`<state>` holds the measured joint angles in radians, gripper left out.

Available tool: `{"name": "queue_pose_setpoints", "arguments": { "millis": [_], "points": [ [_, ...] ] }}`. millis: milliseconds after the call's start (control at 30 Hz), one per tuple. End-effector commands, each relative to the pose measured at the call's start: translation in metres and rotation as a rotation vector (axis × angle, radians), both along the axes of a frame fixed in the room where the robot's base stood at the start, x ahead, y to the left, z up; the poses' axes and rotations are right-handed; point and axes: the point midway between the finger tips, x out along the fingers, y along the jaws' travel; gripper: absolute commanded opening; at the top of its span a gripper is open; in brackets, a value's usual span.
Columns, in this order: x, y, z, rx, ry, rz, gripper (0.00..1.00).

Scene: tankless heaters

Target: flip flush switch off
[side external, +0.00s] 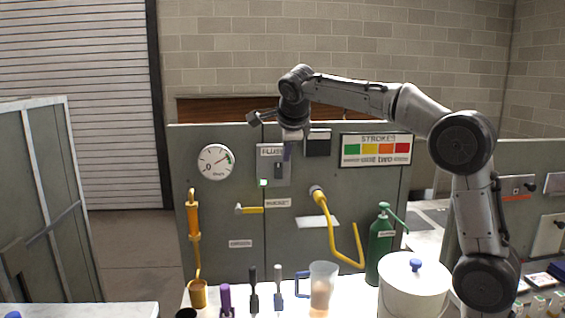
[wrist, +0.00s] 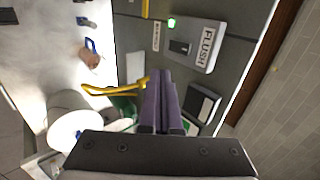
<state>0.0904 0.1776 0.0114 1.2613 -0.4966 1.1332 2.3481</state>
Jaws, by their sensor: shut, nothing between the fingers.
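The flush switch (side external: 278,170) is a small dark switch on a grey plate labelled FLUSH, mounted on the upright grey-green panel. In the wrist view the flush switch (wrist: 181,47) sits on its plate (wrist: 204,60), ahead of my fingers and to their right. My gripper (side external: 288,153) is in front of the upper right of the plate and covers part of the label. In the wrist view my gripper (wrist: 163,73) shows purple fingers together and empty. The fingertips look apart from the switch; the depth gap is hard to judge. The switch's position is too small to tell.
A green light (side external: 263,183) glows at the plate's lower left. A dark box (side external: 318,142) and a STROKE sign (side external: 376,149) are to the right. A pitcher (side external: 322,285), green bottle (side external: 381,245) and white bucket (side external: 413,290) stand on the counter.

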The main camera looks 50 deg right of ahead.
Motion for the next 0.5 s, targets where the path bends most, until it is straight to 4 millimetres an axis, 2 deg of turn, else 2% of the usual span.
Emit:
{"name": "queue_pose_setpoints", "arguments": {
  "millis": [333,500],
  "points": [
    [0.001,-0.002,-0.003,0.0,0.0,-0.001,0.0],
    [0.01,-0.011,-0.018,0.001,0.003,-0.003,0.0]
  ]
}}
